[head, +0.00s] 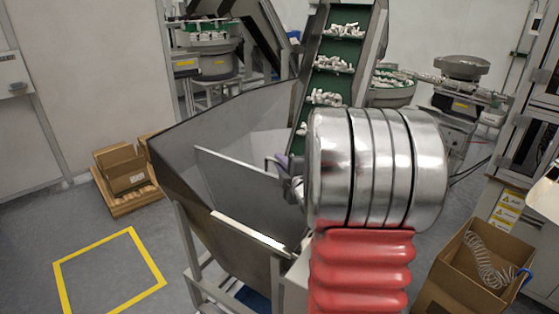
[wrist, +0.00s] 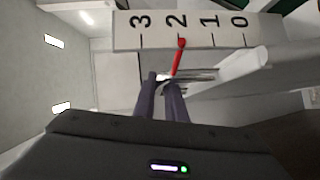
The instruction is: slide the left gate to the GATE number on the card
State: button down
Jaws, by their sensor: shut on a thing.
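In the head view, a grey metal hopper (head: 180,165) holds a thin upright plate, which looks like the gate (head: 240,178). My gripper (head: 284,164) is at a small handle at the plate's right end, partly hidden behind my arm. In the wrist view, my gripper's purple fingers (wrist: 164,92) are shut on the gate handle (wrist: 185,77). A red pointer (wrist: 177,60) stands just beyond the fingertips. Its tip is at the 2 mark of a white scale (wrist: 160,41) numbered 3, 2, 1, 0 from left to right. No card with a GATE number is readable.
A green cleated conveyor (head: 330,65) with white parts rises behind the hopper. An open cardboard box (head: 440,285) with a coiled hose stands at the lower right.

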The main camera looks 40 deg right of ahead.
jog(key=c, duration=1.8)
grip_release()
jog(key=shift+s, duration=0.15)
jog(key=v, duration=1.3)
jog(key=shift+s+a, duration=0.1)
jog(key=shift+s, duration=0.15)
